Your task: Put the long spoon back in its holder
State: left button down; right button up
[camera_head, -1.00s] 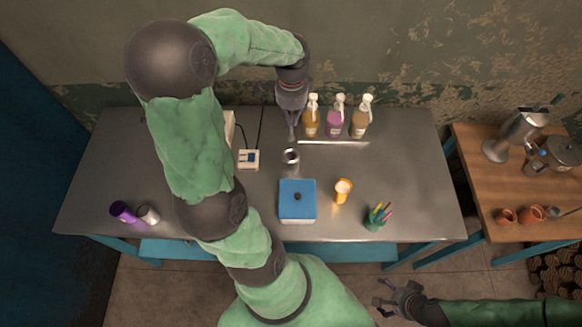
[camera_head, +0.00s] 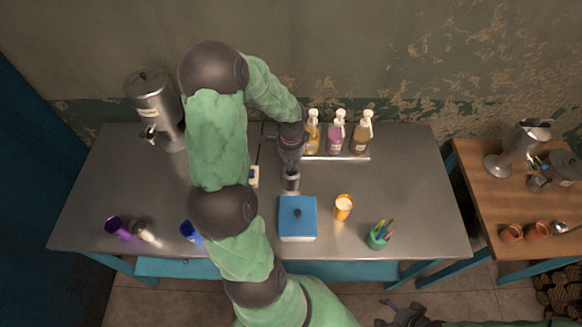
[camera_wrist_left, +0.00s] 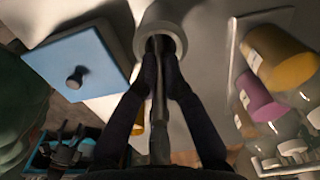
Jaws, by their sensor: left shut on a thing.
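The holder, a small grey metal cup (camera_head: 291,184), stands on the table behind the blue-lidded box. Its round rim (camera_wrist_left: 142,45) shows at the top of the left wrist view. My left gripper (camera_head: 291,161) is directly over the holder, pointing down. In the left wrist view its fingers (camera_wrist_left: 160,82) are shut on the dark handle of the long spoon (camera_wrist_left: 160,125). The spoon lines up with the holder's mouth; how deep its far end sits is hidden by the fingers. My right gripper (camera_head: 391,306) is at the bottom edge, partly cut off, away from the table.
The blue-lidded box (camera_head: 297,220) is in front of the holder. Bottles with pumps (camera_head: 337,135) stand on a tray behind right. An orange cup (camera_head: 343,207) and green pen cup (camera_head: 378,238) are front right. A metal urn (camera_head: 155,105) is back left. The table's right side is clear.

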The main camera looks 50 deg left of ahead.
pick_arm(q)
notch_tip(320, 180, down, 2)
jog(key=shift+a+f, duration=0.1)
jog(key=shift+f, duration=0.15)
jog(key=c, duration=1.4)
grip_release()
jog(key=shift+f, duration=0.1)
jog(key=shift+o, duration=0.2)
jog(key=shift+r, duration=0.3)
notch_tip(320, 180, up, 12)
jog(key=shift+f+p, duration=0.1)
jog(key=shift+p, duration=0.65)
